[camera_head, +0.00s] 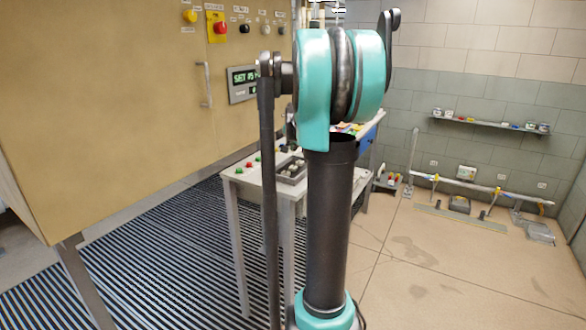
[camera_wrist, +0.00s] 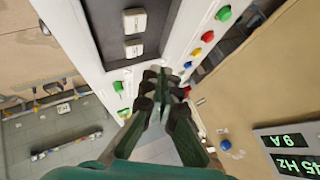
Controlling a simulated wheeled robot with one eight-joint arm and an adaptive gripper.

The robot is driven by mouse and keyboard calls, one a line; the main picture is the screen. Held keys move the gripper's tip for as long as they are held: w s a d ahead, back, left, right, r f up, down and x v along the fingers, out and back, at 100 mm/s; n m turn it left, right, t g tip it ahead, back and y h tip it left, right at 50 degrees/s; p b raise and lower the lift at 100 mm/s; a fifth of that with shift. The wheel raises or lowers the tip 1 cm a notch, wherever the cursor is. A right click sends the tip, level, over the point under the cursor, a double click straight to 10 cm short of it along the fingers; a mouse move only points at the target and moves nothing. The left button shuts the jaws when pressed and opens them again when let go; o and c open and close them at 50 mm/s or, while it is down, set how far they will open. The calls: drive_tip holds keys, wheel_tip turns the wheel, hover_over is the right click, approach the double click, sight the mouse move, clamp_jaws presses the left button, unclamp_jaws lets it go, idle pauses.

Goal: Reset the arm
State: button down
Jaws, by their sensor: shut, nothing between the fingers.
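My gripper (camera_wrist: 157,82) shows in the middle of the wrist view, its dark fingers closed together with nothing between them. Behind the fingers is the white panel table (camera_wrist: 182,35) with green, yellow, red and blue buttons. I cannot tell how far the fingertips are from it. In the head view my teal and black arm rises through the middle and hides part of the table (camera_head: 243,177). My gripper cannot be made out there.
A tan cabinet (camera_head: 95,100) with knobs, a handle and a lit display (camera_head: 243,80) fills the left. A wall shelf (camera_head: 490,123) and low pipework (camera_head: 480,188) are at the right. A dark tray with two white switches (camera_wrist: 134,35) shows in the wrist view.

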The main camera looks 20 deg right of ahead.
idle(0.3)
drive_tip(key=s+a+f+n+g+y, duration=0.1)
drive_tip(key=s+a+f+n, duration=0.55)
drive_tip(key=s+a, duration=0.55)
drive_tip(key=s+a+f+n+g+y, duration=0.1)
drive_tip(key=s+a+f+n+y, duration=0.1)
drive_tip(key=s+a+f+n, duration=0.85)
drive_tip(key=s+f+m+g, duration=0.1)
drive_tip(key=s+f+m, duration=0.1)
drive_tip(key=s, duration=0.5)
drive_tip(key=s+d+f+m+g, duration=0.1)
drive_tip(key=s+f+m, duration=0.1)
drive_tip(key=s, duration=0.6)
drive_tip(key=shift+d+f+m+g, duration=0.3)
drive_tip(key=shift+f+m, duration=0.05)
drive_tip(key=shift+m, duration=0.05)
drive_tip(key=shift+w, duration=0.1)
drive_tip(key=w+d+r+m+t+h, duration=0.1)
drive_tip(key=w+d+r+m, duration=0.3)
drive_tip(key=w+d+r, duration=0.3)
drive_tip(key=w+d+r+m+t+h, duration=0.1)
drive_tip(key=w+d+r+m, duration=0.3)
drive_tip(key=w, duration=1.4)
drive_tip(key=w+d+r+m+t+h, duration=0.1)
drive_tip(key=w+d+r+m, duration=0.3)
drive_tip(key=w+d+r, duration=0.6)
wheel_tip(320, 180, up, 4)
drive_tip(key=shift+w+r+t, duration=0.25)
drive_tip(key=shift+w+t, duration=0.55)
drive_tip(key=shift+w, duration=0.35)
